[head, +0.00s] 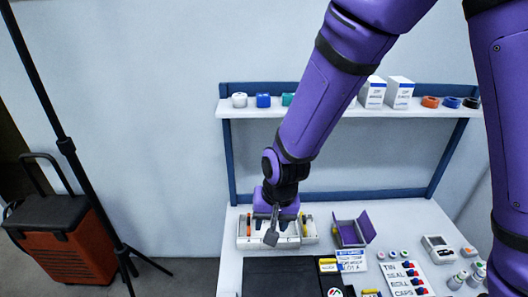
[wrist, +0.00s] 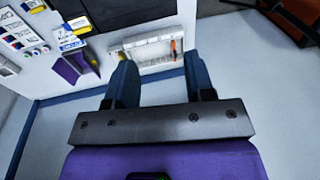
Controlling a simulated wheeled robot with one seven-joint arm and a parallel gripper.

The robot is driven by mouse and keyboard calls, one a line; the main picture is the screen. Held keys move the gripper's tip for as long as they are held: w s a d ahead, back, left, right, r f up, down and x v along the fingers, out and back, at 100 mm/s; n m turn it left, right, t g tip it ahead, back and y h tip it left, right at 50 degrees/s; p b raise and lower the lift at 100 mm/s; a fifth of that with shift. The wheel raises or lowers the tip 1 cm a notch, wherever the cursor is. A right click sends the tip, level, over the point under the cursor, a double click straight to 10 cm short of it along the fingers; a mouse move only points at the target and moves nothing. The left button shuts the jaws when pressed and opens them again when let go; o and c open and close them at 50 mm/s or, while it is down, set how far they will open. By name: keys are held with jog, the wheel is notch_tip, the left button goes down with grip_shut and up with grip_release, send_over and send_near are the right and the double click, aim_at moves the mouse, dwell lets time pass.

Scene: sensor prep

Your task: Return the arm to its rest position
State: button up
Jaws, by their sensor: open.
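My purple arm reaches down over the back left of the white table, with my gripper (head: 276,222) in front of or above the white slotted tray (head: 243,232). In the wrist view, the two dark blue fingers of my gripper (wrist: 159,60) stand wide apart with nothing between them. The white tray (wrist: 147,43) shows just past the fingertips, with an orange item at one end. Whether the fingers touch the tray cannot be told.
An open purple-lined box (head: 351,232) stands right of the tray. A black mat (head: 275,274) lies in front. A shelf (head: 250,110) with small boxes and rolls is behind my arm. Labels, bottles and a meter (head: 437,249) are at right. A tripod (head: 68,150) stands left.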

jog(key=d+r+t, duration=0.2)
jog(key=d+r, duration=1.2)
jog(key=r, duration=0.4)
jog(key=s+d+r+t+h, duration=0.1)
jog(key=s+d+r+t, duration=0.1)
jog(key=s+d+r, duration=0.9)
jog(key=s+d, duration=0.2)
jog(key=shift+s+d+h, duration=0.2)
jog(key=shift+s+h, duration=0.1)
jog(key=shift+s, duration=0.1)
